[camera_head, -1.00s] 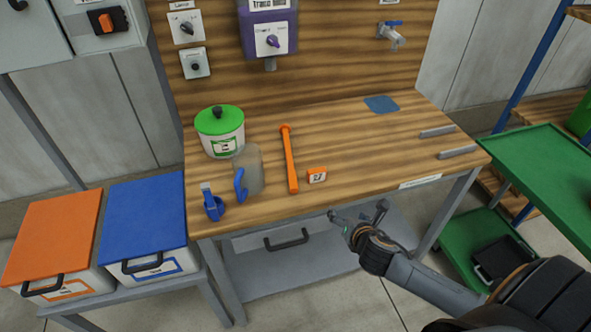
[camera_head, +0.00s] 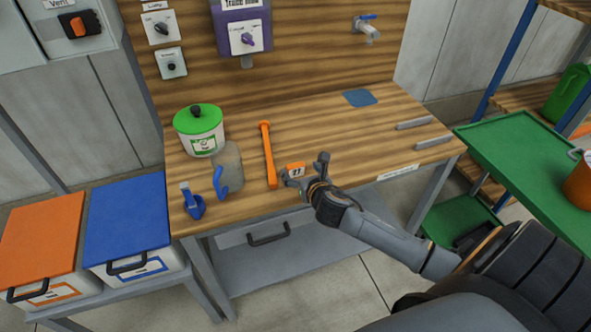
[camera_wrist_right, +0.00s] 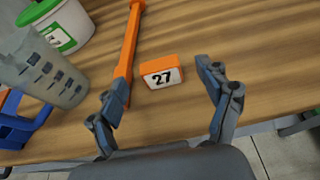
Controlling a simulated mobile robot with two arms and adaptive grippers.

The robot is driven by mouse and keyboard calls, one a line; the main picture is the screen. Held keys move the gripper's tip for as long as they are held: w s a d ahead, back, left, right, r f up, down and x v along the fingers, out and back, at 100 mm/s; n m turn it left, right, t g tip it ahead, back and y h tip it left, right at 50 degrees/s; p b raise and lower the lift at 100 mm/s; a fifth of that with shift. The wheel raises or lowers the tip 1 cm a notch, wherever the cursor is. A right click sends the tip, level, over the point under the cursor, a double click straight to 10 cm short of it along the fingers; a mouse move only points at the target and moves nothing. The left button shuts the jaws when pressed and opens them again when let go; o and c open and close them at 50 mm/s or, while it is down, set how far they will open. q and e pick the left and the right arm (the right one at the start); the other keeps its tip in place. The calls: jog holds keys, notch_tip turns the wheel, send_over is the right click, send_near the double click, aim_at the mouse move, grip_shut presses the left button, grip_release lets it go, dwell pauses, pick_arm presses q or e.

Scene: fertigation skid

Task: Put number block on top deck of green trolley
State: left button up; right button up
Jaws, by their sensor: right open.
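The number block (camera_head: 295,169) is a small orange block with a white face. It stands on the wooden bench near the front edge. In the right wrist view the number block (camera_wrist_right: 161,73) reads 27 and sits ahead of my open fingers, between their lines. My right gripper (camera_head: 306,172) is open and empty at the bench's front edge, close to the block; it also shows in the right wrist view (camera_wrist_right: 165,95). The green trolley (camera_head: 520,165) stands at the right, its top deck partly in view. My left gripper is not in view.
An orange-handled tool (camera_head: 268,155) lies just left of the block. A clear jug (camera_head: 229,165), a blue scoop (camera_head: 194,205) and a green-lidded tub (camera_head: 199,130) stand further left. An orange container (camera_head: 580,185) is on the trolley's top deck. The bench's right half is mostly clear.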

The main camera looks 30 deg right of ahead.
aim_at(297, 167)
jog(key=shift+f+x, duration=0.1)
jog(key=shift+x, duration=1.15)
jog(key=shift+f+x, duration=0.15)
jog(key=shift+x, duration=1.1)
jog(key=shift+s+a, duration=0.1)
jog(key=shift+a, duration=0.05)
jog(key=c, duration=1.3)
jog(key=shift+o, duration=0.2)
jog(key=shift+r, duration=0.1)
